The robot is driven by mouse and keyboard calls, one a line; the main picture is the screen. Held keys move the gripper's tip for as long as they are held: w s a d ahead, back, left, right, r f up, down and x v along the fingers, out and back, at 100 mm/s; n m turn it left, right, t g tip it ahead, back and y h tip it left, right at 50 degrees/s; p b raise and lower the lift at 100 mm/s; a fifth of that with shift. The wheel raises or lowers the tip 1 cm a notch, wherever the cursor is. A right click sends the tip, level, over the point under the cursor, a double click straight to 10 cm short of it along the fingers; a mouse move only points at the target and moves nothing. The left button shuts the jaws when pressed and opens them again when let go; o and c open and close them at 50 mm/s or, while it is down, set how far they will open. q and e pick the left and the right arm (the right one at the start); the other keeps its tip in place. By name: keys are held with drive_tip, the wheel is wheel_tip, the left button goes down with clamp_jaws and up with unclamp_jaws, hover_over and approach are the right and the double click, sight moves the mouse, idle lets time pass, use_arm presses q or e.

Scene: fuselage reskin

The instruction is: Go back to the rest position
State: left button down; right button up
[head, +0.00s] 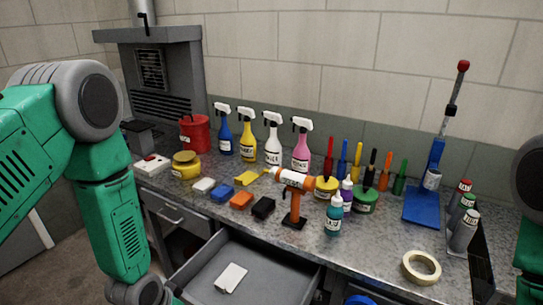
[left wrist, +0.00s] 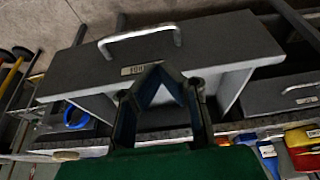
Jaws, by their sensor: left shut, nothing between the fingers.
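My left gripper (left wrist: 155,72) shows in the left wrist view with its fingertips together and nothing between them. It is in front of a grey drawer (left wrist: 225,42) with a metal handle and a small label; I cannot tell whether it touches the drawer. In the head view my green left arm comes down the left side, and its gripper is out of the picture below. My right arm shows only as a strip at the right edge, and its gripper is not in view.
An open drawer (head: 205,270) holding a white item (head: 231,278) juts out below the worktop (head: 370,240). Spray bottles, jars, colored blocks, an orange tool (head: 294,190), a blue stand (head: 422,204) and a tape roll (head: 421,267) crowd the worktop. A fume hood (head: 155,75) stands back left.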

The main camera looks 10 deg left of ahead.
use_arm(q)
drive_tip(key=s+d+f+n+g+y+b, duration=0.1)
drive_tip(key=s+f+n+g+b, duration=0.2)
drive_tip(key=s+f+b, duration=1.5)
wheel_tip(320, 180, down, 2)
drive_tip(key=s, duration=0.2)
drive_tip(key=shift+s+d+b, duration=0.3)
drive_tip(key=shift+d, duration=0.05)
drive_tip(key=shift+w+a+f, duration=0.15)
drive_tip(key=shift+a, duration=0.2)
drive_tip(key=shift+d, duration=0.25)
